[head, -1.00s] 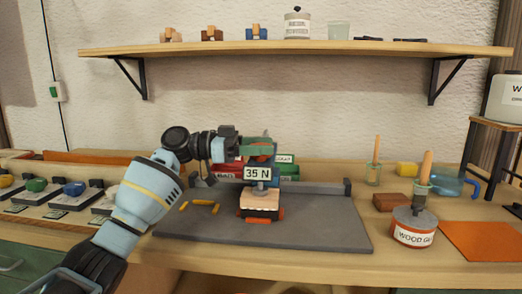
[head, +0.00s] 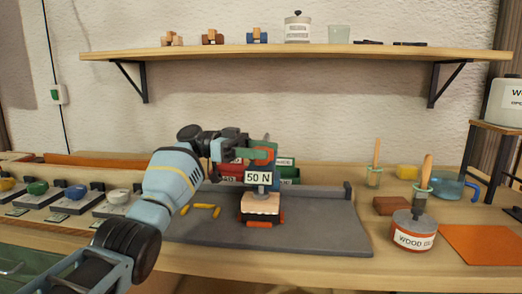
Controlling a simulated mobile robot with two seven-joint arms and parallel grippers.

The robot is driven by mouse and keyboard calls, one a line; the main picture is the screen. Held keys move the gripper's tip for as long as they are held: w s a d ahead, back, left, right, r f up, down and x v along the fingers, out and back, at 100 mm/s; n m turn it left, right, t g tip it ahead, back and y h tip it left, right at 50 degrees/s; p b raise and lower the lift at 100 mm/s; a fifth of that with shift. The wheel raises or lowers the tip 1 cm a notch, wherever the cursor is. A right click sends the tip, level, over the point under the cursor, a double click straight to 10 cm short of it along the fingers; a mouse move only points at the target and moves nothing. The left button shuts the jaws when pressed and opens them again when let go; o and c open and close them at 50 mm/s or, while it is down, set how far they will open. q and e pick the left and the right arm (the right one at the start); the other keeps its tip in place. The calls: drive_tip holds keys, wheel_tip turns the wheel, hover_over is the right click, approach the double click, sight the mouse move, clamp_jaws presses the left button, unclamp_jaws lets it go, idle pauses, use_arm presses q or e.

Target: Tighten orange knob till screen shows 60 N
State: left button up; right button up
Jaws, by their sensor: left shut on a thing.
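The screen (head: 258,177) in the middle of the head view reads 50 N. It sits on a clamp press above a pale wooden block (head: 260,204), with an orange piece (head: 252,223) under the block. My left gripper (head: 240,154) comes in from the left at the top of the press, shut on a part there. The orange knob is largely hidden by the gripper, so I cannot make out its shape. My right gripper is not in view.
The press stands on a grey board (head: 330,235) with a raised back edge. Yellow pegs (head: 203,207) lie to its left. A wood glue pot (head: 413,232) and an orange mat (head: 485,245) are at the right. A shelf (head: 300,52) hangs above.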

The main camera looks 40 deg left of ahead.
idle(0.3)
use_arm(q)
drive_tip(key=o, duration=1)
drive_tip(key=shift+c, duration=0.2)
drive_tip(key=shift+a, duration=0.1)
drive_tip(key=v, duration=0.7)
drive_tip(key=shift+s+a+b, duration=0.2)
drive_tip(key=shift+b, duration=0.15)
